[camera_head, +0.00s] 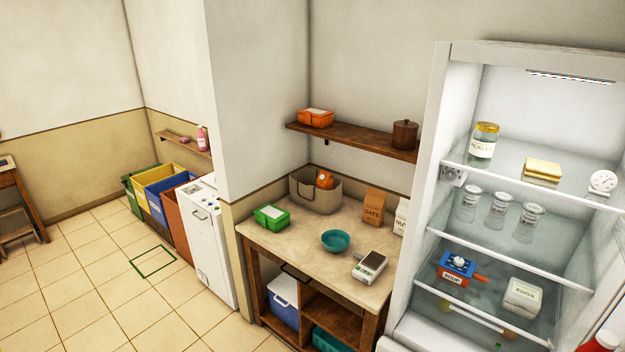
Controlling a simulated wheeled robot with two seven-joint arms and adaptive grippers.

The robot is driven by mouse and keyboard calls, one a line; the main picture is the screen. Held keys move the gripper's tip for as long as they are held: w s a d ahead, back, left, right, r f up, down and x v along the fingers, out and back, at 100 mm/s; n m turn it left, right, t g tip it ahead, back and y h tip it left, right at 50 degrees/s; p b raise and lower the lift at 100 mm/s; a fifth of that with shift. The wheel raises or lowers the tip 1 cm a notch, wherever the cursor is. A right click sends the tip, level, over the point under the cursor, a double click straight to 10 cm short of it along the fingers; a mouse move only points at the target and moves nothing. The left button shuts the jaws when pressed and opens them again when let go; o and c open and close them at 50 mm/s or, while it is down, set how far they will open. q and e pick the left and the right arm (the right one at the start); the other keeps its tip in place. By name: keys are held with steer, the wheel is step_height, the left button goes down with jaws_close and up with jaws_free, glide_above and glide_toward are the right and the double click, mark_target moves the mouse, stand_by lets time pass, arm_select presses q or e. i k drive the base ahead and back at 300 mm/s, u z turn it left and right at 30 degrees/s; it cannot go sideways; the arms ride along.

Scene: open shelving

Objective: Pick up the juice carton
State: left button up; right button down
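No label in view reads as juice, so I cannot tell for sure which thing is the juice carton. A white carton-like pack (401,216) stands at the counter's right end, partly hidden by the fridge side. Neither of my grippers is in view.
The counter (305,245) bears a green box (271,217), teal bowl (336,241), scale (369,266) and oats bag (374,207). The left floor is mostly clear.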

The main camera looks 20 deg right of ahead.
mark_target(324, 181)
steer(key=i, duration=1.9)
steer(key=z, duration=1.35)
